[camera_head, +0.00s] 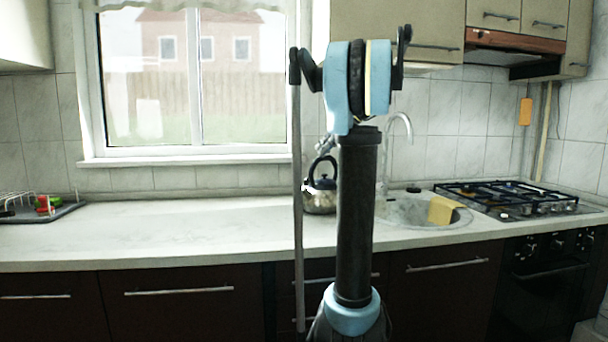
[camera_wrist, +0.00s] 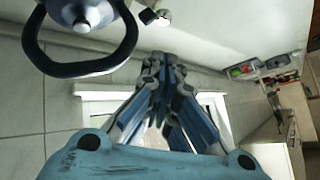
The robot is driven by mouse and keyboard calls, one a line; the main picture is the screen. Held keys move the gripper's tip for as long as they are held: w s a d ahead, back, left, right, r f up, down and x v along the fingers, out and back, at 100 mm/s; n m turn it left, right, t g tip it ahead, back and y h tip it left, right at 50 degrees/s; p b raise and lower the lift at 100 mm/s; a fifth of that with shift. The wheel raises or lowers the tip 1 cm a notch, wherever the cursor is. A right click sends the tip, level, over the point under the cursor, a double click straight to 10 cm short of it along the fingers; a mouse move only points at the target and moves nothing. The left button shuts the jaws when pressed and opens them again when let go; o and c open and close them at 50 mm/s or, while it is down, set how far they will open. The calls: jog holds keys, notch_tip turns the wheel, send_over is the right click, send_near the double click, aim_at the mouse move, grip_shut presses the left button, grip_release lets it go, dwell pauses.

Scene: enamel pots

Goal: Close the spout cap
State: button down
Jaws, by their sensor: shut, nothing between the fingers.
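A metal kettle (camera_head: 318,203) with a black looped handle stands on the counter, partly hidden behind my arm in the head view. In the wrist view the kettle's dark lid (camera_wrist: 80,12) and black handle (camera_wrist: 88,68) fill the top left. The small black spout cap (camera_wrist: 148,17) shows beside the pale spout (camera_wrist: 163,18); it seems to stand off the spout's mouth, but it is small. My gripper (camera_wrist: 163,58) is shut and empty, its fingertips apart from the cap and below it in the wrist view. In the head view my arm mostly hides the gripper.
The counter (camera_head: 190,228) is clear left of the kettle. A sink (camera_head: 410,208) with a tap (camera_head: 400,125) and yellow cloth (camera_head: 442,210) lies to the right, then a gas hob (camera_head: 505,197). A dish tray (camera_head: 40,212) is far left; a window (camera_head: 190,80) is behind.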

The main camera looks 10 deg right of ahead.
jog(key=w+d, duration=0.1)
send_over(306, 179)
jog(key=f, duration=0.6)
jog(key=shift+w+d, duration=0.4)
jog(key=shift+s+a+f, duration=0.1)
jog(key=shift+s+f, duration=0.05)
jog(key=shift+f, duration=0.4)
jog(key=shift+s+a+f, duration=0.1)
jog(key=shift+s+f, duration=0.05)
jog(key=shift+f, duration=0.4)
jog(key=shift+s+a+f, duration=0.15)
jog(key=shift+a+f, duration=0.05)
jog(key=shift+f, duration=0.55)
